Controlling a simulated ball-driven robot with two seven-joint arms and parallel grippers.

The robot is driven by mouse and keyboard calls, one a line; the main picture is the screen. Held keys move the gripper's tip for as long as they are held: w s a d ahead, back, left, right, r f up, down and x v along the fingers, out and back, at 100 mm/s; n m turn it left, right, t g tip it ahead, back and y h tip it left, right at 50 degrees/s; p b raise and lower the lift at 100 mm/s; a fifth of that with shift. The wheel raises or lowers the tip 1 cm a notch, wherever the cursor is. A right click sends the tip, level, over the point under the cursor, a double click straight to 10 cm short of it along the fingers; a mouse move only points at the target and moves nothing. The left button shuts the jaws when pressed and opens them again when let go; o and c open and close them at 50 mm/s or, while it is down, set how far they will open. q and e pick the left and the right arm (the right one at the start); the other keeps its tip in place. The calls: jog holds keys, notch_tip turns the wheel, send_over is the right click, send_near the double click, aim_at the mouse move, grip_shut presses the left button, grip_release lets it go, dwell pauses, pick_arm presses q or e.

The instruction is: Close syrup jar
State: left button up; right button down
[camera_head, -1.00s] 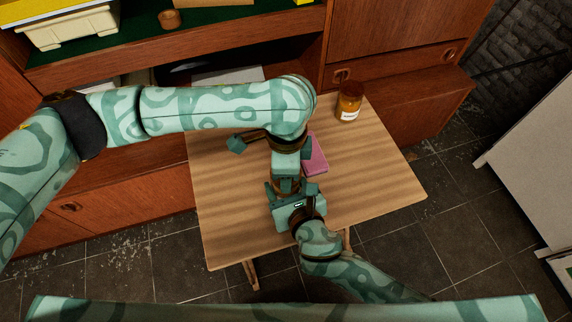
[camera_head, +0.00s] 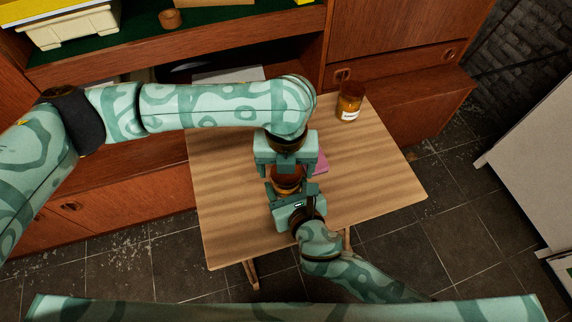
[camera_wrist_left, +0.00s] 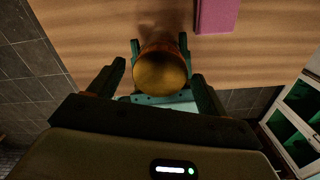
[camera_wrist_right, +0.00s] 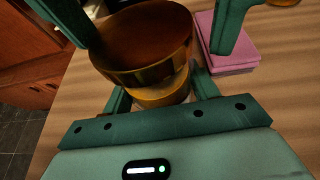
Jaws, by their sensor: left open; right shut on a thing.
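An amber jar (camera_head: 287,184) with a round golden-brown lid (camera_wrist_left: 160,72) stands upright over the wooden table, between the fingers of my right gripper (camera_head: 292,195). In the right wrist view, the lid (camera_wrist_right: 145,45) sits over the jar's neck; whether it is fully seated cannot be told. A bit of pale label shows below. My right gripper is shut on the jar, below the lid. My left gripper (camera_head: 286,168) is open, pointing down from above, its fingers apart on either side of the lid. My left arm partly hides the jar in the head view.
A second amber jar (camera_head: 349,102) with a white label stands at the table's back right. The table's right side is clear. A wooden wall unit (camera_head: 395,52) borders the back.

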pick_arm(q)
jog(key=shift+r, duration=2.25)
jog(key=shift+d+r, duration=0.15)
jog(key=shift+r, duration=0.1)
jog(key=r+n, duration=0.2)
jog(key=shift+d+n, duration=0.15)
jog(key=shift+n, duration=0.15)
jog(key=n, duration=0.1)
jog(key=r+n, duration=0.1)
jog(key=n, duration=0.3)
jog(key=shift+a+n, duration=0.3)
